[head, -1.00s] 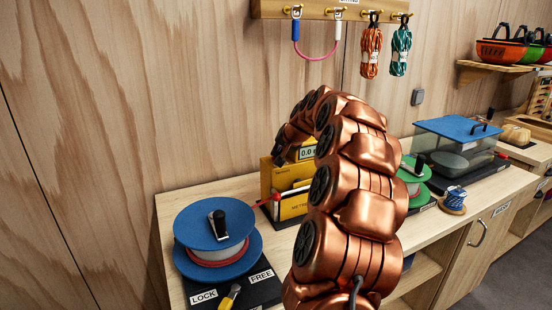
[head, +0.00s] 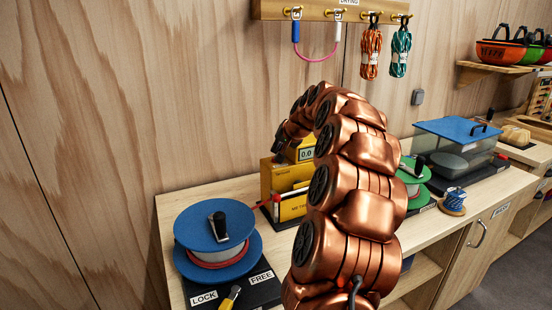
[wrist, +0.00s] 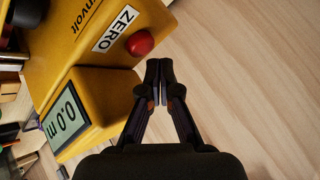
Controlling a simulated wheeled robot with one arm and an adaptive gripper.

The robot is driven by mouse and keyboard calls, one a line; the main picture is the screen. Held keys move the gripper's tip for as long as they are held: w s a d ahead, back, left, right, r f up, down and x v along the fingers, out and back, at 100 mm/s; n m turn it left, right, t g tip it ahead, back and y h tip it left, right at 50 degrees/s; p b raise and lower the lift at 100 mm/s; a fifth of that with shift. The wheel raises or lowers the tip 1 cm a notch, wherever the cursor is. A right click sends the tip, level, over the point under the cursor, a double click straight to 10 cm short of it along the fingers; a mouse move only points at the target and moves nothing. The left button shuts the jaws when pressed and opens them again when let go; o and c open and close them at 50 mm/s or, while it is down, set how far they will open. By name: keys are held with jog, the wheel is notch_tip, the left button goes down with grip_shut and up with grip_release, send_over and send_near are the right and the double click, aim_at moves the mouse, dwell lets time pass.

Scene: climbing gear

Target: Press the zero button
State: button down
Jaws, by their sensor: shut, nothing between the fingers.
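The red zero button (wrist: 140,43) sits on the yellow rope meter, beside a white label (wrist: 116,29) reading ZERO. The meter's display (wrist: 63,116) reads 0.0 m in the wrist view. My gripper (wrist: 159,69) is shut and empty, its fingertips just to the right of and below the button in the wrist view. Whether they touch it cannot be told; a small gap seems to show. In the head view the yellow meter (head: 284,178) stands on the bench, partly behind my copper arm, which hides the button.
A blue reel (head: 217,229) on a base marked LOCK and FREE stands left on the bench (head: 165,222). A green reel (head: 411,187) and a blue-lidded clear box (head: 452,150) stand right. Ropes hang from a wall rack (head: 330,10) above.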

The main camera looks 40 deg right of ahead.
jog(key=shift+r+p, duration=0.95)
jog(key=shift+r, duration=1.6)
